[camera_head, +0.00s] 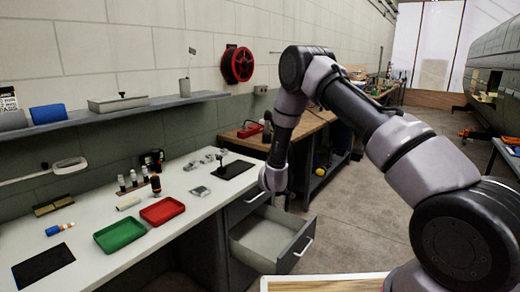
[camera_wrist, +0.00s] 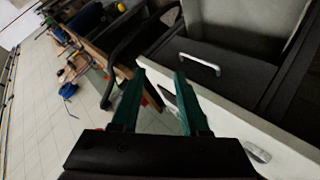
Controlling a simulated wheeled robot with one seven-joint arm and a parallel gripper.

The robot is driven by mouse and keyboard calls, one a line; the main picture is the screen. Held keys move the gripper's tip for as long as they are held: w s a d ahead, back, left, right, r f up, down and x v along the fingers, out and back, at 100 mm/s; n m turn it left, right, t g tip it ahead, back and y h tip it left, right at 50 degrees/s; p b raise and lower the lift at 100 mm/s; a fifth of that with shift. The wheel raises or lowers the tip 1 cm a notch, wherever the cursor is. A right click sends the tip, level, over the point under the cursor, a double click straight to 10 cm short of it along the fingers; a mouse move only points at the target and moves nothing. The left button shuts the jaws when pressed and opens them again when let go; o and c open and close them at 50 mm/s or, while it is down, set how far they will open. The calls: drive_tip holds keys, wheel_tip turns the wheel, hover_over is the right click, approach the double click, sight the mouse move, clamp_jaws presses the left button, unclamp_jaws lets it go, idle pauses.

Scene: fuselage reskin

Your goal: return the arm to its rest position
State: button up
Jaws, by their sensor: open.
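My arm (camera_head: 350,100) rises from the lower right of the head view, bends at a high elbow and hangs down to the wrist (camera_head: 274,178) beside the bench's right end. My gripper (camera_wrist: 160,76) shows in the wrist view with two teal fingers apart and nothing between them. In the head view I cannot make out its fingers. An open grey drawer (camera_head: 268,240) is below the wrist, and a drawer handle (camera_wrist: 200,66) shows beyond the fingers in the wrist view.
The white bench (camera_head: 190,215) holds a green tray (camera_head: 120,231), a red tray (camera_head: 162,210), bottles and small parts. A shelf (camera_head: 150,108) runs along the wall. A wooden workbench (camera_head: 310,124) stands behind. Open floor (camera_head: 350,215) lies right of the drawer; a fuselage (camera_head: 497,75) is at far right.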

drive_tip(key=s+d+r+m+g+y, duration=0.1)
drive_tip(key=s+d+r+m+y, duration=0.15)
drive_tip(key=r, duration=1.15)
drive_tip(key=s+d+r+m+y, duration=0.1)
drive_tip(key=s+d+r+m, duration=0.15)
drive_tip(key=r, duration=1.15)
drive_tip(key=s+d+r+m+g, duration=0.15)
drive_tip(key=s+d+r, duration=0.35)
drive_tip(key=s+r, duration=0.6)
drive_tip(key=s+d+r+m, duration=0.1)
drive_tip(key=s+d, duration=0.1)
drive_tip(key=s, duration=0.7)
drive_tip(key=s+d+r+m+g, duration=0.1)
drive_tip(key=s+d+r+m, duration=0.1)
drive_tip(key=s, duration=0.7)
drive_tip(key=s+d+r+m, duration=0.1)
drive_tip(key=s+d+m, duration=0.1)
drive_tip(key=s, duration=0.6)
drive_tip(key=shift+s+d+r, duration=0.4)
drive_tip(key=shift+d, duration=0.4)
